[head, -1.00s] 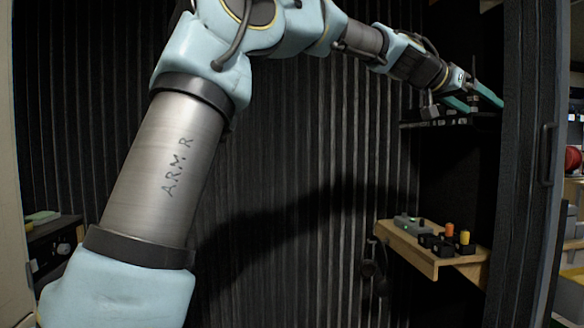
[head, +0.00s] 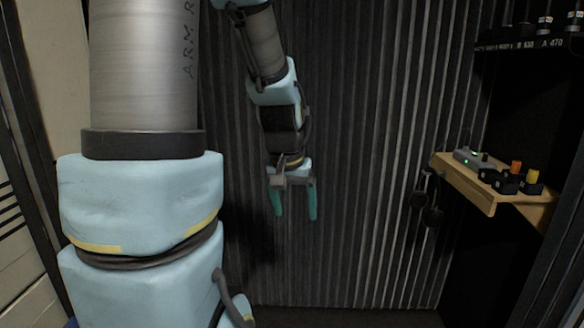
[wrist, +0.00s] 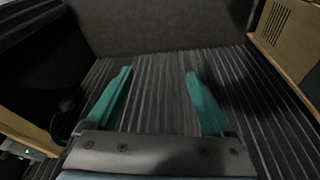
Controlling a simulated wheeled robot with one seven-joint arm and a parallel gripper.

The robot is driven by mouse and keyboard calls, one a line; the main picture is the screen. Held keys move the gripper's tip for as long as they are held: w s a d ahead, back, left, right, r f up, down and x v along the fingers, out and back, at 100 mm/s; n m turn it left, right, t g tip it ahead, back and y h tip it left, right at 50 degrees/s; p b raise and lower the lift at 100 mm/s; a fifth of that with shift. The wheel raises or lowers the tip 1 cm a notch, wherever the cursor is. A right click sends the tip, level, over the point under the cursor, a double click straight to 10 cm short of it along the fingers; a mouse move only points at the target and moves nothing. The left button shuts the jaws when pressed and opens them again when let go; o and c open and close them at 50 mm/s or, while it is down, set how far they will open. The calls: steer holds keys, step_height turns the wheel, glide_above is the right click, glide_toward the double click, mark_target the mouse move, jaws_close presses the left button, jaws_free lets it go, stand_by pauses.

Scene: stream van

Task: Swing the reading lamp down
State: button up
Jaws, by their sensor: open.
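No reading lamp can be made out in the head or wrist view. My gripper (head: 294,216) hangs pointing down in front of the dark ribbed wall in the head view. Its two green fingers are apart with nothing between them. In the wrist view my gripper (wrist: 159,75) is also open and empty, facing the ribbed surface. My arm's large links hide much of the left side of the head view.
A wooden shelf (head: 474,187) at the right carries a grey box (head: 468,155) and several small dark boxes with orange and yellow tops. Headphones (head: 432,214) hang beside it. A dark upper shelf (head: 520,40) holds small items. Space around my gripper is clear.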

steer(key=s+a+f+n+g+y, duration=0.15)
steer(key=s+a+f, duration=0.25)
steer(key=s+a, duration=0.4)
step_height(320, 180, up, 12)
steer(key=p, duration=1.2)
steer(key=shift+w+d+r, duration=0.2)
steer(key=shift+w+d, duration=0.15)
steer(key=shift+w, duration=0.05)
steer(key=shift+n, duration=0.25)
stand_by(1.0)
